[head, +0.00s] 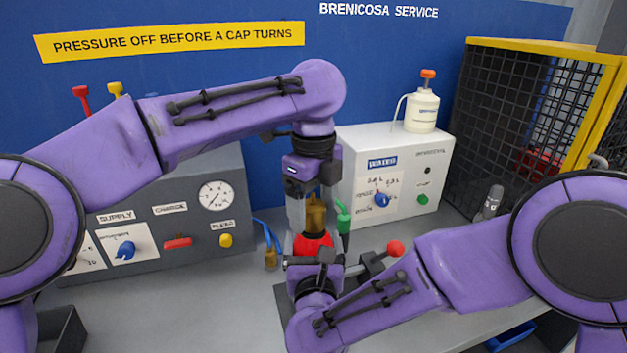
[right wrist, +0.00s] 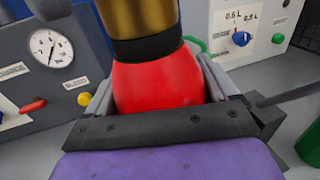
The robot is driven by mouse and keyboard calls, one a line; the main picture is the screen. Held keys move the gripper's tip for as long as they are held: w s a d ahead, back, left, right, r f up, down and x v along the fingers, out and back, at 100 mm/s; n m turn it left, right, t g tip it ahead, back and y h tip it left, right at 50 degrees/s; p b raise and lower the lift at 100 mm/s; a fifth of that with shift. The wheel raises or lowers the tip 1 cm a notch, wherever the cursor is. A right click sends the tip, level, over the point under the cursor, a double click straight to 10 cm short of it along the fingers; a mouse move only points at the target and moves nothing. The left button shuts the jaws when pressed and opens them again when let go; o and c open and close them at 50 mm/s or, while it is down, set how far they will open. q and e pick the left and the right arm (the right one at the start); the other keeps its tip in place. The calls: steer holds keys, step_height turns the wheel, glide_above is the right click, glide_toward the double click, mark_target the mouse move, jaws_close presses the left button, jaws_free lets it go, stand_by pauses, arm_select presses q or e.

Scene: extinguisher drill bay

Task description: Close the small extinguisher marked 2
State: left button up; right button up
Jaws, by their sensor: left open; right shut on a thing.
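A small red extinguisher (head: 314,245) with a brass top (head: 316,214) stands upright near the middle of the bench. In the right wrist view its red body (right wrist: 158,88) sits below a black collar and the brass part (right wrist: 140,20). No number 2 shows on the visible side. My right gripper (head: 316,258) is shut on the red body, one finger on each side. My left gripper (head: 312,208) points down from above, open, with its fingers around the brass top. I cannot tell whether they touch it. The lower body is hidden behind my right gripper.
The grey charging panel (head: 185,265) with a gauge (head: 216,196) stands left. A white dosing box (head: 395,213) carries a bottle (head: 421,110). A hose fitting (head: 271,257), a green item (head: 343,219) and a red-knobbed clamp handle (head: 395,248) are close by. A mesh cage (head: 505,110) stands right.

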arm_select(q)
step_height(320, 180, up, 10)
steer(key=shift+r, duration=0.15)
arm_select(e)
steer(key=shift+s+f, duration=0.1)
steer(key=shift+f, duration=0.1)
steer(key=o, duration=1.8)
arm_select(q)
step_height(320, 180, down, 3)
steer(key=b, duration=0.3)
arm_select(e)
steer(key=shift+o, duration=0.2)
steer(key=s, duration=1)
steer(key=shift+s+d, duration=0.25)
steer(key=shift+d, duration=0.05)
